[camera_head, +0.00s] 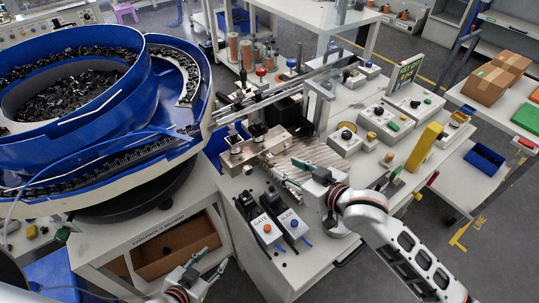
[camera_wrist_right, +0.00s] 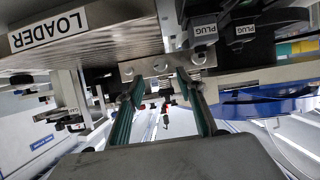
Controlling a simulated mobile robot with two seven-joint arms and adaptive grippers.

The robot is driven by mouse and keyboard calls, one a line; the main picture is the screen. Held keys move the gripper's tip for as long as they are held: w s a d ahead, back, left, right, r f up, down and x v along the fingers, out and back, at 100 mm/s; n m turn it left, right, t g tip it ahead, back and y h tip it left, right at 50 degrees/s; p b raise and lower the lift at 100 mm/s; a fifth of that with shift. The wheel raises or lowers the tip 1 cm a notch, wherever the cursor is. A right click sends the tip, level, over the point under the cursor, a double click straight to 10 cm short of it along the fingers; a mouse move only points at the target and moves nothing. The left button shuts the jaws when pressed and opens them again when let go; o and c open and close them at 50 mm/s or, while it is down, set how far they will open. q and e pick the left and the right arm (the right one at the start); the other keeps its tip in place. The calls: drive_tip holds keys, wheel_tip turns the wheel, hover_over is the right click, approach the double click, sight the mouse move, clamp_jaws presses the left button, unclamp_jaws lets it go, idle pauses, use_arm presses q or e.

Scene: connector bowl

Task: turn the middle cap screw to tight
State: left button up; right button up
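In the right wrist view, several cap screws sit along a metal bar, and the middle cap screw (camera_wrist_right: 160,66) is a small round head between a left one (camera_wrist_right: 128,71) and a right one (camera_wrist_right: 196,58). My right gripper (camera_wrist_right: 158,88) is open, its two green-padded fingers apart below the bar, with the middle screw between their lines. I cannot tell if the fingers touch the bar. In the head view, my right gripper (camera_head: 292,172) is over the ribbed metal track, and the screws are too small to make out. My left gripper (camera_head: 208,262) is low near the control cabinet, fingers apart and empty.
A blue bowl feeder (camera_head: 100,170) full of dark parts stands at left. Gate and slide boxes (camera_head: 280,228) sit just left of my right arm. The yellow block (camera_head: 424,146) and button boxes (camera_head: 378,122) stand to the right. A LOADER plate (camera_wrist_right: 75,28) hangs close by.

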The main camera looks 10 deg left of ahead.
sight(272, 159)
drive_tip(key=shift+x, duration=3.7)
drive_tip(key=shift+r, duration=0.1)
clamp_jaws()
